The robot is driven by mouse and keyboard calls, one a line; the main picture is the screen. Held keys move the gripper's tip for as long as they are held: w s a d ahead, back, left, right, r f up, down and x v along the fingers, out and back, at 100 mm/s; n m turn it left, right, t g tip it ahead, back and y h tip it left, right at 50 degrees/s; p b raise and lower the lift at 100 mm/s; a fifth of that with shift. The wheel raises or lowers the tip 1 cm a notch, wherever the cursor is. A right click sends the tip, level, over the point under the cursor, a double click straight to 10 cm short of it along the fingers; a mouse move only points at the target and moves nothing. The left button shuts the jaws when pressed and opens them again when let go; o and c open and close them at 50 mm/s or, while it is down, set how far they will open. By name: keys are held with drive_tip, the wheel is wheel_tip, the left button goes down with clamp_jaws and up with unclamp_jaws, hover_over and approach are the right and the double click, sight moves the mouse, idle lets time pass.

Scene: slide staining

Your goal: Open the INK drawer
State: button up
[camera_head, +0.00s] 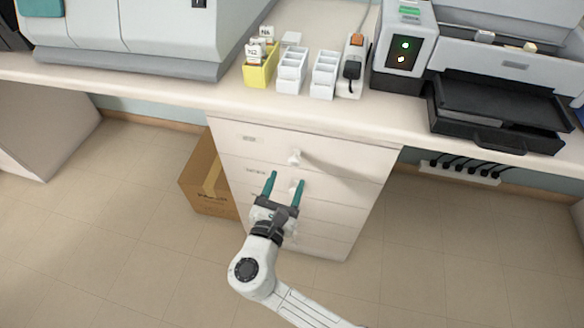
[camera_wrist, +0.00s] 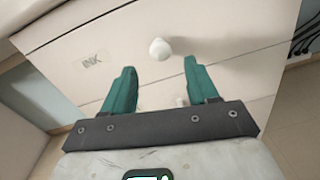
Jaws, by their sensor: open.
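The drawer front marked INK (camera_wrist: 92,62) shows in the wrist view, with a round white knob (camera_wrist: 160,48) to the right of its label. The drawer looks closed. In the head view the white drawer cabinet (camera_head: 335,185) stands under the counter, and its upper knob (camera_head: 295,157) lies just beyond my fingertips. The labels are too small to read there. My gripper (camera_head: 286,176) is open and empty, its two green fingers pointing at the drawer fronts. In the wrist view the knob appears ahead of the gap between the fingertips (camera_wrist: 159,64), not between the fingers.
A second, lower knob (camera_wrist: 182,101) shows partly between the fingers in the wrist view. A cardboard box (camera_head: 207,180) stands on the floor left of the cabinet. The counter (camera_head: 200,92) above holds a yellow rack (camera_head: 260,72), white holders and a printer (camera_head: 500,100). Floor in front is clear.

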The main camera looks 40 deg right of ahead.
sight(294, 164)
drive_tip(key=x, duration=0.5)
drive_tip(key=shift+w+d, duration=0.15)
drive_tip(key=shift+d, duration=0.1)
clamp_jaws()
idle(0.4)
